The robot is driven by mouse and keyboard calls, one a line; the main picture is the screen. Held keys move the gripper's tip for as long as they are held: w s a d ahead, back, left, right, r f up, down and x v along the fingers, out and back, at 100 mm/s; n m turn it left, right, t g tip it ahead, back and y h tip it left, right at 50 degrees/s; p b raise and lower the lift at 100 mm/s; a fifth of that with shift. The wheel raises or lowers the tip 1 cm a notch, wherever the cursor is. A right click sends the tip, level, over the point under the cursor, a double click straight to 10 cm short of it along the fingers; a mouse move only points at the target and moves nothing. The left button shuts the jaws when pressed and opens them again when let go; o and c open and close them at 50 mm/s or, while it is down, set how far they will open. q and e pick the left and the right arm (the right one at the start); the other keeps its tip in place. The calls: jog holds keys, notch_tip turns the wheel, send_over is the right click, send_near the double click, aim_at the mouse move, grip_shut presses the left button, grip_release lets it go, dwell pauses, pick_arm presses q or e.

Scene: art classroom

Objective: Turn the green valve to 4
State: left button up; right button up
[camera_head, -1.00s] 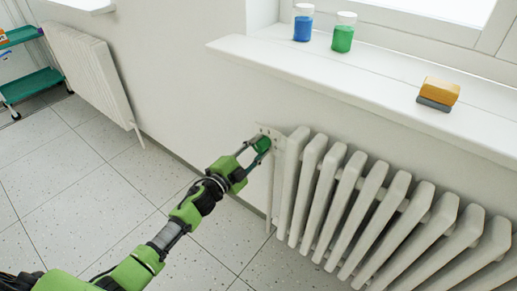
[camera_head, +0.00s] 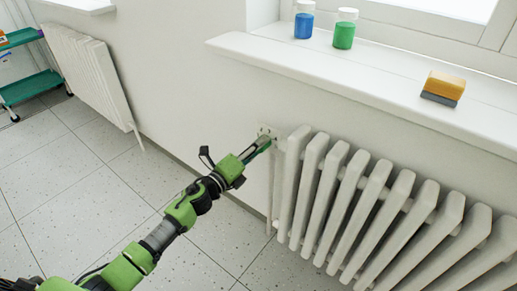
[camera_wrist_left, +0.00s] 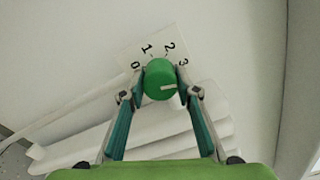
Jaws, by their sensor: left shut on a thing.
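The green valve (camera_wrist_left: 160,76) is a round knob in the middle of the left wrist view. Behind it is a white dial plate (camera_wrist_left: 130,58) with the numbers 0, 1, 2 and 3 showing; no 4 can be seen. The knob's white mark points right, slightly below the 3. My left gripper (camera_wrist_left: 160,95) has one finger on each side of the knob and is shut on it. In the head view my left gripper (camera_head: 264,141) reaches the radiator's upper left end, and its fingers mostly hide the knob. My right gripper is not in view.
The white radiator (camera_head: 345,195) stands right of the gripper, under the windowsill (camera_head: 350,75). On the sill are a blue jar (camera_head: 304,22), a green jar (camera_head: 344,32) and a yellow sponge (camera_head: 443,84). Another radiator (camera_head: 90,72) and a green cart (camera_head: 30,85) are at left. The floor between is clear.

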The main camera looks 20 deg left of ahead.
pick_arm(q)
jog(key=m+b, duration=0.1)
jog(key=m, duration=0.4)
jog(key=shift+f+m, duration=0.1)
jog(key=shift+m, duration=1.7)
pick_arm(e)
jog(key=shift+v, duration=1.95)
pick_arm(q)
jog(key=o, duration=1.1)
jog(key=shift+s+a, duration=0.1)
jog(key=shift+s, duration=0.05)
jog(key=v, duration=1.1)
jog(key=shift+s+a, duration=0.1)
jog(key=shift+s, duration=0.25)
